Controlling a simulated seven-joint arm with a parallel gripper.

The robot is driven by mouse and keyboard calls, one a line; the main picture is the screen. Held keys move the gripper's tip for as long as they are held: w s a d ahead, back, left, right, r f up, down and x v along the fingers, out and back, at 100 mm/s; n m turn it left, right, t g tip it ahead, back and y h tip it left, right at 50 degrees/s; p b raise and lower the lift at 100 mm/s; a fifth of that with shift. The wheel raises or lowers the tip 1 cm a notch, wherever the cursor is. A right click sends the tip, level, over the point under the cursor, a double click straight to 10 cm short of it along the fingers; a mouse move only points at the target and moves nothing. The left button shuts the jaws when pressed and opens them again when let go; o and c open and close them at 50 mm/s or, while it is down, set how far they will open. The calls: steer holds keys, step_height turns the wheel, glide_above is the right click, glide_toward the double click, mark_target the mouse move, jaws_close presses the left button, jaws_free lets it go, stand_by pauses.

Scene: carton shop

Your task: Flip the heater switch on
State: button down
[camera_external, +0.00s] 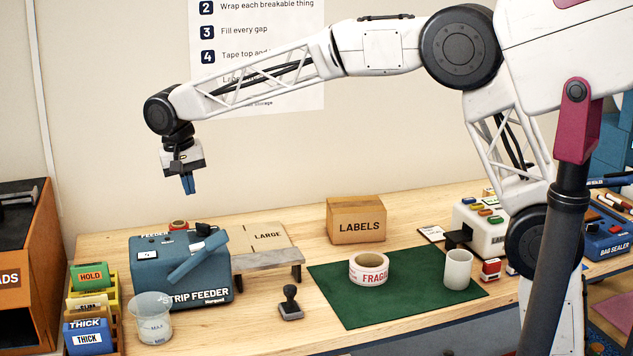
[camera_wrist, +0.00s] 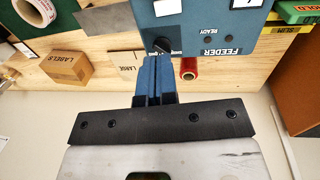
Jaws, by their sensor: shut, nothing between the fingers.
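The teal strip feeder (camera_external: 185,283) stands at the left of the bench; part of it shows at the top of the wrist view (camera_wrist: 205,28). It carries a white plate (camera_external: 147,254) with a small dark mark and, in the wrist view, a black knob (camera_wrist: 161,45), two white plates cut by the frame edge, and small dark dots by a READY label. No heater label is readable, so I cannot tell which part is the heater switch or its position. My gripper (camera_external: 188,190) is shut and empty, above the feeder and apart from it; its blue fingers (camera_wrist: 155,72) point toward the knob side.
A red roll (camera_wrist: 189,68) is beside the feeder. A low stand (camera_external: 268,260), a stamp (camera_external: 290,304), a measuring cup (camera_external: 152,322) and a card rack (camera_external: 90,312) surround it. The LABELS carton (camera_external: 356,219) and the green mat (camera_external: 410,306) are to the right. The air around my gripper is clear.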

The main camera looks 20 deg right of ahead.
mark_target(200, 244)
steer(key=f, duration=0.4)
steer(key=d+f, duration=0.1)
steer(key=f, duration=0.8)
steer(key=shift+d, duration=0.4)
steer(key=shift+d+f+y, duration=0.1)
steer(key=shift+f+y, duration=0.05)
steer(key=shift+y, duration=0.15)
steer(key=shift+a, duration=0.2)
steer(key=shift+a+r, duration=0.2)
steer(key=shift+a, duration=0.4)
steer(key=shift+r, duration=0.2)
